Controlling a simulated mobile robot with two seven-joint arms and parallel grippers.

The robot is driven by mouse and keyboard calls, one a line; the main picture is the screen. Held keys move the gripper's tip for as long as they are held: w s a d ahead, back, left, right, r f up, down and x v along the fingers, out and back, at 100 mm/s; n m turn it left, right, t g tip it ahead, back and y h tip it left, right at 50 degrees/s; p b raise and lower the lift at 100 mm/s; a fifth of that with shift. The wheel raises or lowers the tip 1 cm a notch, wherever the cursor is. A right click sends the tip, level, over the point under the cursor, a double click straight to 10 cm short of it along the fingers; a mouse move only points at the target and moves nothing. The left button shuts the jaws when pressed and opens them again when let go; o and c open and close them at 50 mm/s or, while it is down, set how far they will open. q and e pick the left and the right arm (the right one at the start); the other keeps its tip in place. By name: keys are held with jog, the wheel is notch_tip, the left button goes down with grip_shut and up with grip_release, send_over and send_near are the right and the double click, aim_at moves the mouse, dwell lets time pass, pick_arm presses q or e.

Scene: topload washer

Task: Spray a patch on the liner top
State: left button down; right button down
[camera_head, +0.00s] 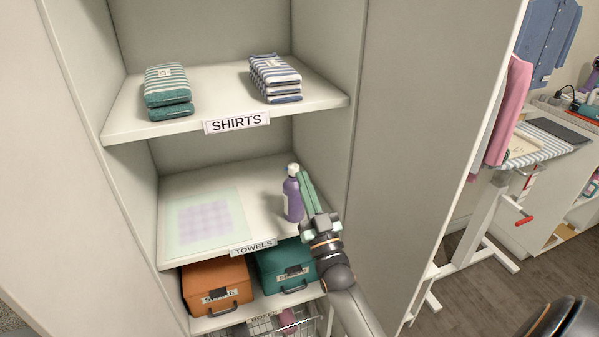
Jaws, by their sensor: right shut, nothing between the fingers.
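A purple spray bottle (291,199) with a white top stands upright on the right side of the middle shelf, labelled TOWELS. A pale liner (177,243) lies flat on the left part of that shelf, with a faint purple patch (204,222) on its top. My right gripper (303,178) is just right of the bottle, its green fingers together and pointing toward the bottle's top. The fingers overlap the bottle's right edge in view; I cannot tell whether they touch it. My left gripper is not in view.
The shelf above, labelled SHIRTS, holds green folded cloths (168,91) and striped folded cloths (275,78). Below are an orange case (216,279) and a teal case (284,262). Cabinet walls close in both sides. An ironing board (545,143) stands at right.

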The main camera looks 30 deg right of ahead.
jog(key=shift+b+v, duration=0.3)
jog(key=shift+v, duration=2.35)
jog(key=s+a+f+n+g+y+p, duration=0.1)
jog(key=s+a+f+g+y, duration=0.2)
jog(key=f, duration=0.4)
jog(key=s+a+f+n+g+y+p, duration=0.1)
jog(key=a+f+n+g+y, duration=0.1)
jog(key=a+f+g, duration=0.4)
jog(key=s+a+f+g+y, duration=0.1)
jog(key=s+a+f+g, duration=0.2)
jog(key=s+f, duration=0.4)
jog(key=s+a+f+n+g+y, duration=0.1)
jog(key=s+a+f+g, duration=0.1)
jog(key=s+a+f, duration=0.2)
jog(key=s+f+p, duration=0.1)
jog(key=s+f, duration=0.1)
jog(key=s, duration=0.2)
jog(key=shift+s+f+g, duration=0.35)
jog(key=shift+g, duration=0.05)
